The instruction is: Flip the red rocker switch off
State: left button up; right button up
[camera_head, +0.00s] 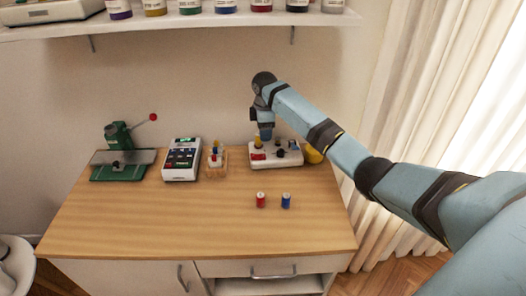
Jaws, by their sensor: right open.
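A white switch panel (272,163) lies at the back right of the wooden table. A small red rocker switch (258,157) is on its left front part; its on or off position is too small to tell. My right gripper (265,136) points down above the left part of the panel, just behind and above the red rocker switch. It is open, though its fingers are small here, and I cannot tell whether it touches the panel. My left gripper is not in view.
A red spool (261,200) and a blue spool (286,201) stand in front. A white keypad device (182,160) and a green press (118,170) are left. The table's front is clear.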

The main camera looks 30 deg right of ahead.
aim_at(264, 156)
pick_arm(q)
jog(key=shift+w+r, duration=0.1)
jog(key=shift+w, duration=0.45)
pick_arm(e)
notch_tip(264, 156, down, 10)
jog(key=shift+c, duration=0.2)
jog(key=c, duration=0.9)
jog(key=h+p, duration=0.1)
jog(key=r+g+p, duration=0.1)
jog(key=p, duration=0.1)
jog(key=shift+w+a+r+h, duration=0.1)
jog(key=shift+w+a+h, duration=0.05)
jog(key=shift+a+h, duration=0.2)
jog(key=shift+h+p, duration=0.35)
jog(key=shift+p, duration=0.3)
jog(key=shift+w+g+h, duration=0.1)
jog(key=shift+g+h, duration=0.2)
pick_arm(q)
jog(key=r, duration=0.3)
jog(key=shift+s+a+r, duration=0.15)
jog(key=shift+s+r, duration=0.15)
pick_arm(e)
jog(key=shift+f, duration=0.25)
